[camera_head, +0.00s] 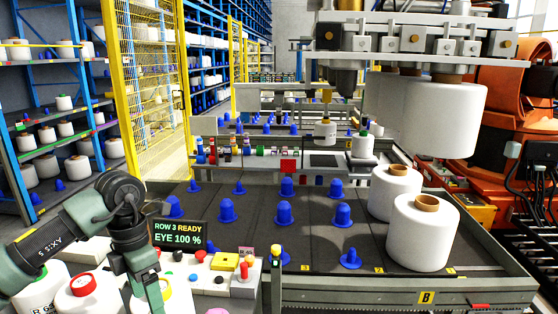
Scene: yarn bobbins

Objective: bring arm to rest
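My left arm comes in from the left and bends down at a dark round joint. My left gripper (150,284) points down at the lower left, beside the control panel (222,284). Its lower end is near the bottom edge, in front of a white bobbin (182,298) with a yellow ring. I cannot tell whether its fingers are apart or hold anything. My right gripper is not in view.
White bobbins with a red top (82,285) and others crowd the lower left. A conveyor tray (300,235) holds several blue pegs (228,211) and two large white bobbins (423,232). An overhead machine (410,38) carries bobbins (444,118) above the tray's right side.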

